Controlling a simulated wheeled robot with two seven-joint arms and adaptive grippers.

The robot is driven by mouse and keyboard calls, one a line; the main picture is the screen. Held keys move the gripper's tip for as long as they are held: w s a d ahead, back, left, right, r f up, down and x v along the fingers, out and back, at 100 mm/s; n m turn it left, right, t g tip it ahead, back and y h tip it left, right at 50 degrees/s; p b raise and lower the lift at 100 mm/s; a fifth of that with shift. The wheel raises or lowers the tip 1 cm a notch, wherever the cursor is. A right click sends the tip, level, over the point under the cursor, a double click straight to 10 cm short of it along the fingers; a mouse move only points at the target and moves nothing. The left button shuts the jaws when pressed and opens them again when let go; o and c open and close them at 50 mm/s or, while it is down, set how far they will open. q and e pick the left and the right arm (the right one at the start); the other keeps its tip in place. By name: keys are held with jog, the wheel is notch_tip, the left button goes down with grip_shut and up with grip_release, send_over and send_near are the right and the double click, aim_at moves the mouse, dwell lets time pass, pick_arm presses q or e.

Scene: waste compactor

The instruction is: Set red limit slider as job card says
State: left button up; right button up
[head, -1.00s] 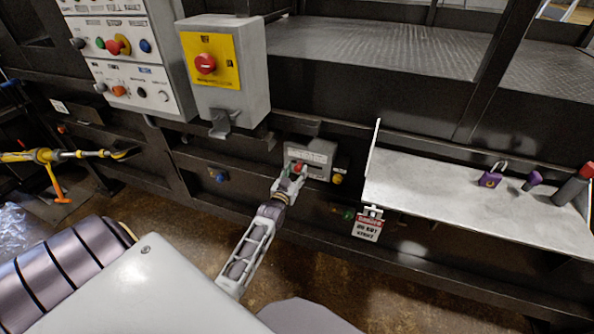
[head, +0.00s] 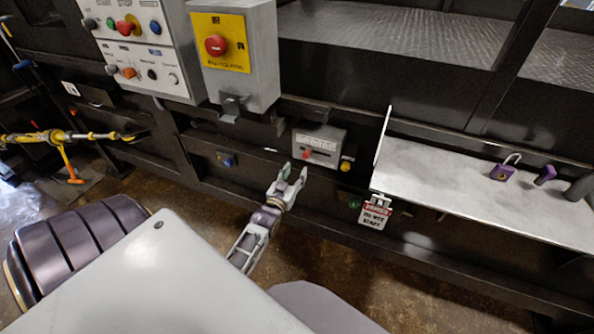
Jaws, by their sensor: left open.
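The limit slider unit (head: 320,144) is a small grey box on the dark machine frame, with a scale along its face. Its red slider knob (head: 308,154) sits near the left end of the slot. My left gripper (head: 293,172) is open and empty, just below and left of the knob, with a gap between them. A job card cannot be made out in this view. My right gripper is not in view.
A yellow knob (head: 346,166) sits right of the slider. A grey switch box (head: 235,85) and control panel (head: 135,50) are above left.

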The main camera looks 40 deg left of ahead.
pick_arm(q)
jog(key=shift+s+d, duration=0.1)
jog(key=shift+s, duration=0.35)
jog(key=shift+f, duration=0.15)
dwell(0.3)
jog(key=s+d+f+g+h, duration=0.1)
jog(key=s+d+f+g, duration=0.3)
jog(key=f, duration=0.8)
jog(key=s+d+f+m+g+h, duration=0.15)
jog(key=s+f, duration=0.45)
jog(key=f, duration=0.6)
jog(key=s+d+f+g+h, duration=0.1)
jog(key=s+d+f+g, duration=0.3)
jog(key=f, duration=0.8)
jog(key=s+f+m+g, duration=0.1)
jog(key=s+f+g, duration=0.1)
jog(key=s+f, duration=0.4)
jog(key=s+d+f+m+g, duration=0.1)
jog(key=s+f, duration=0.6)
jog(key=s, duration=0.8)
jog(key=s+d+f+m+g, duration=0.1)
jog(key=s+f+m+g, duration=0.1)
jog(key=s+f, duration=0.4)
jog(key=shift+s+d+f+g+h, duration=0.3)
jog(key=shift+s+g, duration=0.55)
jog(key=shift+s, duration=1.45)
